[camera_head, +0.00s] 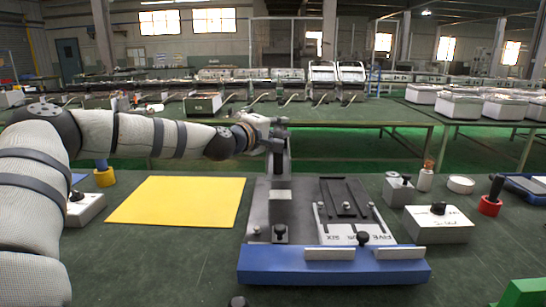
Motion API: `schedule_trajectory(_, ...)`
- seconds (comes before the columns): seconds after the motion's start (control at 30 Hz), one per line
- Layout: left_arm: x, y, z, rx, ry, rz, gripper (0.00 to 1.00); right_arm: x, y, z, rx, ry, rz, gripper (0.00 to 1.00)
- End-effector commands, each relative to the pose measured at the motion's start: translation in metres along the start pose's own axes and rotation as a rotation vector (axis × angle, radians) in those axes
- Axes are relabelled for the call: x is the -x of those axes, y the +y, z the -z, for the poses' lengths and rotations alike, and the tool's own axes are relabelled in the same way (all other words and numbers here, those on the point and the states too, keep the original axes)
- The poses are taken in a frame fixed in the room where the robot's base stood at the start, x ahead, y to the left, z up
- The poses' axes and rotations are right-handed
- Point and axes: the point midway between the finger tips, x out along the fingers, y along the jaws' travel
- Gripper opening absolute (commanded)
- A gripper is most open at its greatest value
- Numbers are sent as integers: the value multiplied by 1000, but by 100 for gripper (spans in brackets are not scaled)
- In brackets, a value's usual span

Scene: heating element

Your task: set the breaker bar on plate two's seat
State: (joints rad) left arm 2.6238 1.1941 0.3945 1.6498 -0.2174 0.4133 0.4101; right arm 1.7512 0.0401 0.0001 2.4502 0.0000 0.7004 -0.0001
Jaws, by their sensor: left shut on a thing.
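My left gripper (276,138) is at the end of the arm that comes in from the left. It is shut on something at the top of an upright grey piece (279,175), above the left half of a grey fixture. I cannot tell whether this piece is the breaker bar or part of the fixture. The fixture's right half holds a white plate (338,230) marked with "FIVE" and "SIX", with a dark grooved block (345,197) on it. I cannot tell which part is plate two's seat. My right gripper is out of view.
A blue bar (335,276) with two white pads runs along the fixture's front. A yellow mat (180,200) lies left. White knobbed boxes (437,226), a small bottle (425,178) and a red-based handle (490,204) stand right. The green table between mat and front edge is mostly clear.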

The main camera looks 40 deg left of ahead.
Motion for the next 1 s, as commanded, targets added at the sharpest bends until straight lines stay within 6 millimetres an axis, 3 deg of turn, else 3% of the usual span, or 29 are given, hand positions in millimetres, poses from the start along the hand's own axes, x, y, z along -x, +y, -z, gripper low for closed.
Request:
schedule_trajectory(0.03,3,-20,-8,1,-5,17,0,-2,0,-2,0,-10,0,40)
schedule_trajectory(0.3,18,-49,-27,-1,-6,21,0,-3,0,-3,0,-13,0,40)
schedule_trajectory(0.43,14,-83,-32,-3,-6,35,0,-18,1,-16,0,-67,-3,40)
schedule_trajectory(0.8,14,-83,-32,-2,-5,23,0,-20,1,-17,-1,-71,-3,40)
schedule_trajectory(0.83,15,-85,-32,-1,-6,25,21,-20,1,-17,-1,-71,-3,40)
schedule_trajectory(0.9,15,-83,-32,-2,-6,24,37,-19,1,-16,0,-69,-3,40)
schedule_trajectory(1.0,15,-83,-32,-2,-6,23,39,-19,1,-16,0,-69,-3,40)
